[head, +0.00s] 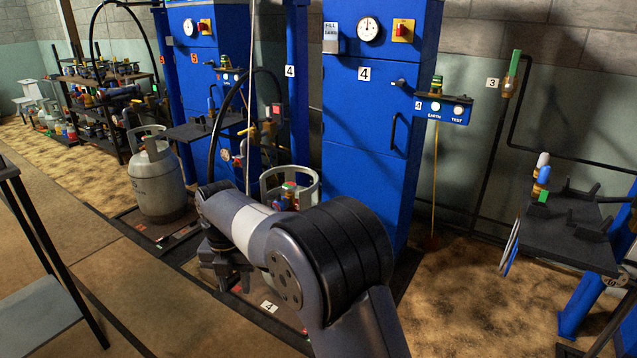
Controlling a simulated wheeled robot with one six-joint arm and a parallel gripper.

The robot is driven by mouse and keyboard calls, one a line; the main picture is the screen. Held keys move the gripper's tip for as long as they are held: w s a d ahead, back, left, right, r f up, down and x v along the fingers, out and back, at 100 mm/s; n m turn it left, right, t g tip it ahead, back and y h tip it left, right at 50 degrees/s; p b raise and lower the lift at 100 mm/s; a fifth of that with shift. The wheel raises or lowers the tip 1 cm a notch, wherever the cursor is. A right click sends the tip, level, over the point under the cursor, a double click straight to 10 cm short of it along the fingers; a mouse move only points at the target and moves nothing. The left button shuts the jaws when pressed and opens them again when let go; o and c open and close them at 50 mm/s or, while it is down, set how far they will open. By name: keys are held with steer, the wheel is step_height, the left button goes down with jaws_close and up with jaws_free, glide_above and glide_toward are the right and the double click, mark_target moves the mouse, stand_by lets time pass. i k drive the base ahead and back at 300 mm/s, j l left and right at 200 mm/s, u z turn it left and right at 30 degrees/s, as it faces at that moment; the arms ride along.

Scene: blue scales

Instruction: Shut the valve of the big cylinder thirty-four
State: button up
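A grey gas cylinder with an open collar (308,184) stands at station 4, mostly hidden behind my arm. Inside its collar a valve with green and red parts (289,189) shows. A second grey cylinder (157,188) stands upright further left, with a collar on top and small unreadable marks on its side. I cannot read the number thirty-four on either. My gripper (222,278) hangs below my wrist, in front of the station 4 cylinder and apart from the left one. Its fingers are dark and partly hidden, so I cannot tell whether they are open.
A tall blue cabinet marked 4 (368,110) stands behind my arm. A dark shelf (204,128) juts out left of it. A bench with a dark top (560,240) is at the right, a grey table (45,308) at the front left. Sandy floor (470,300) lies open at the right.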

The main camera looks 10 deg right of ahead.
mark_target(289, 186)
steer(key=i+j+z, duration=0.25)
steer(key=z, duration=0.2)
steer(key=i+j+z, duration=0.3)
steer(key=z, duration=0.15)
steer(key=i+j+z, duration=0.15)
steer(key=j+z, duration=0.3)
steer(key=i+j, duration=0.1)
steer(key=j, duration=0.3)
steer(key=i+j, duration=0.1)
steer(key=j, duration=0.35)
steer(key=i+j+z, duration=0.1)
steer(key=j, duration=0.3)
steer(key=i+j, duration=0.15)
steer(key=j, duration=0.3)
